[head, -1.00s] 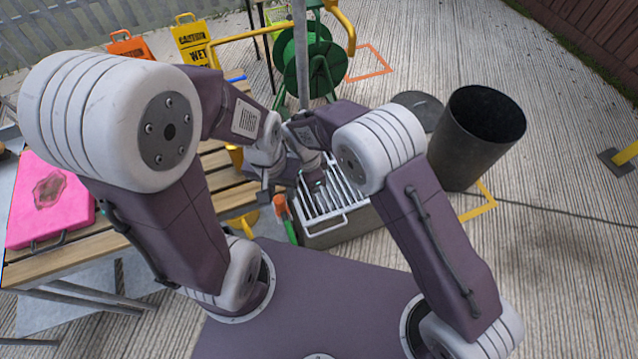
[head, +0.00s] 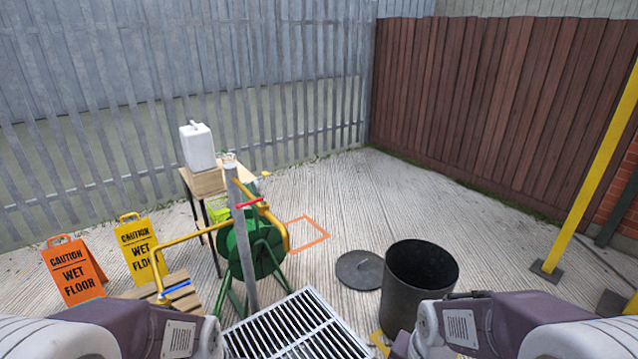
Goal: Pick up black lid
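The black lid (head: 360,269) is a flat round disc with a small handle on top. It lies on the ribbed concrete ground, just left of the open black bin (head: 420,280). The bin stands upright with its mouth uncovered. Parts of both my arms show along the bottom edge, one at the left and one at the right. Neither of my grippers shows in the head view, and nothing is seen touching the lid.
A metal grate (head: 297,328) sits in front at the bottom. A green hose reel (head: 250,250) stands left of the lid beside a grey pole (head: 240,245). Orange (head: 75,270) and yellow (head: 140,250) wet floor signs stand at the left. Bare ground lies behind the lid.

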